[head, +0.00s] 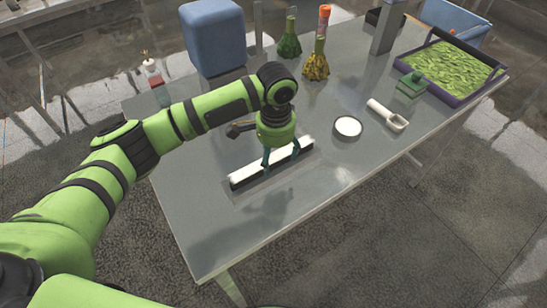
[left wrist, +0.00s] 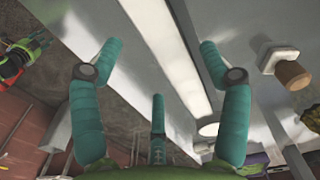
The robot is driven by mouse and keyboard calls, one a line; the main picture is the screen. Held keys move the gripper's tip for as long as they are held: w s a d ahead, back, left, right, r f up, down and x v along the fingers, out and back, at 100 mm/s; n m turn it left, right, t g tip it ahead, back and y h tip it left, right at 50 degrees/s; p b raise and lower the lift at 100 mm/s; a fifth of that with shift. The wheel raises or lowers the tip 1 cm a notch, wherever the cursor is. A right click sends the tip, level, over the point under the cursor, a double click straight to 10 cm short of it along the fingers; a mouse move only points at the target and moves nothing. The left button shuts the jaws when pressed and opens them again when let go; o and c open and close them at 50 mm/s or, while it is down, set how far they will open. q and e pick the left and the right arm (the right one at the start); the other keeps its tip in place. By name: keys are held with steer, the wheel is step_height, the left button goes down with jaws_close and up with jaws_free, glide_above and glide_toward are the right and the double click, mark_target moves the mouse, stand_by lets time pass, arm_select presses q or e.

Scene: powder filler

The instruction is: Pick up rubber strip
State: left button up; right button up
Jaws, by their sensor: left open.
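The rubber strip (head: 250,175) appears as a long, straight bar, white on top with a dark side, lying on the grey metal table. It also shows in the left wrist view (left wrist: 172,50), running lengthwise between my fingers. My left gripper (head: 282,156) is over the strip's middle, pointing down, with its teal fingers spread to either side of it. In the left wrist view the gripper (left wrist: 160,45) is open and empty. I cannot tell whether the fingertips touch the strip.
Right of the strip are a white round dish (head: 348,127), a white scoop (head: 387,115) and a green block (head: 411,86). A purple-rimmed tray (head: 462,97) holds green pieces. Green (head: 289,44) and yellow (head: 316,64) bottles stand behind. The table's front-left area is clear.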

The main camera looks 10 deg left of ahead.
mark_target(275, 160)
arm_select(q)
steer(key=f, duration=0.2)
steer(key=shift+w+a+f, duration=0.15)
steer(key=shift+w+f, duration=0.15)
steer(key=shift+f, duration=0.35)
steer(key=c, duration=1.4)
steer(key=shift+o, duration=0.2)
arm_select(e)
steer(key=shift+w+r, duration=0.55)
steer(key=shift+w, duration=0.35)
arm_select(q)
steer(key=shift+r, duration=0.1)
